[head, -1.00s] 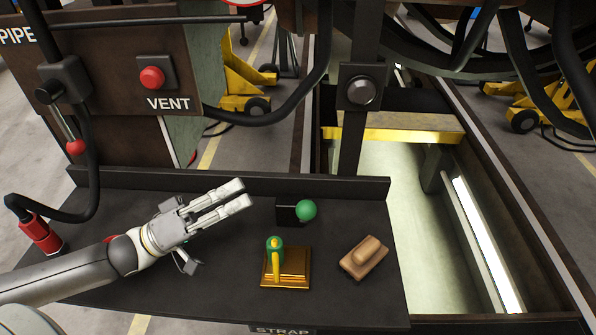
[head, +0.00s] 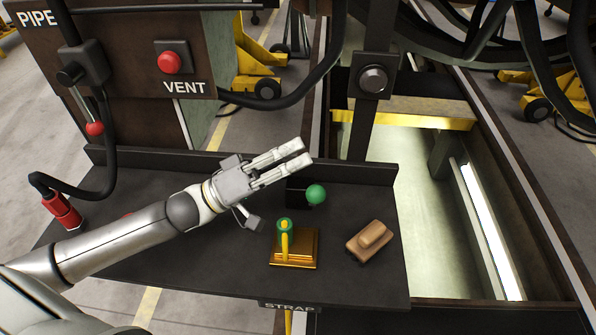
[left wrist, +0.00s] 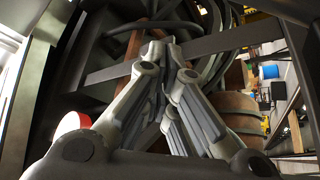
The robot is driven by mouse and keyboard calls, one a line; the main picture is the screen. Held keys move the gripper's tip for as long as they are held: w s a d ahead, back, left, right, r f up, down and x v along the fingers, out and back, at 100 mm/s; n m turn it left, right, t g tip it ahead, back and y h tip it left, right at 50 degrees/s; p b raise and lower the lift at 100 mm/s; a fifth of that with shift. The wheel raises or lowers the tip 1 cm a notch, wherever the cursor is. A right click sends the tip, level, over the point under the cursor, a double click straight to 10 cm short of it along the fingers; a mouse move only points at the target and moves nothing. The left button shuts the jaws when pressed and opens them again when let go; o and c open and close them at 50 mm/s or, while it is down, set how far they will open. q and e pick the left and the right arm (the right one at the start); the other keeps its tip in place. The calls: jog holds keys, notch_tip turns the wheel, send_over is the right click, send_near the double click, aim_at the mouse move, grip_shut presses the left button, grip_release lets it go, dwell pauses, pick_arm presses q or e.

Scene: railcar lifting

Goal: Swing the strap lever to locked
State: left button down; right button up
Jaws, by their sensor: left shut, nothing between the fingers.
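A green ball knob (head: 315,194) stands at a small black block (head: 297,190) on the dark bench. In front of it, a gold base plate (head: 306,251) carries an upright yellow handle with a green ring (head: 284,226). I cannot tell for sure which of these is the strap lever. A STRAP label (head: 289,306) is on the bench's front edge, below the gold plate. My left gripper (head: 302,153) is shut and empty, above and behind the green knob, apart from it as far as I can see. Its fingers (left wrist: 167,60) also fill the left wrist view. My right gripper is out of view.
A brown block (head: 369,241) lies right of the gold plate. The dark bench (head: 180,262) has a raised rear lip. A panel with a red VENT button (head: 169,62) and a hose to a red fitting (head: 62,210) stand left. An open pit (head: 425,215) lies right.

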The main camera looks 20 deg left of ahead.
aim_at(316, 194)
pick_arm(q)
jog(key=s+d+f, duration=0.1)
jog(key=s+f+p, duration=0.1)
jog(key=shift+s+d+f, duration=0.2)
jog(key=shift+d+f, duration=0.1)
jog(key=shift+d, duration=0.1)
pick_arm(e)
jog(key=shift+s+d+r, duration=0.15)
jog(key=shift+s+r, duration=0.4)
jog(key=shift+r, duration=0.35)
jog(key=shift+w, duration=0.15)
pick_arm(q)
jog(key=m+b, duration=0.1)
jog(key=s+f+m+h+b, duration=0.1)
jog(key=s+f+m+g+h+b, duration=0.1)
jog(key=m, duration=0.1)
jog(key=shift+s+d, duration=0.1)
jog(key=shift+d, duration=0.2)
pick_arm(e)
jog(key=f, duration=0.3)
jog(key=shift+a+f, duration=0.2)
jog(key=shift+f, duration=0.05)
pick_arm(q)
jog(key=shift+r, duration=0.1)
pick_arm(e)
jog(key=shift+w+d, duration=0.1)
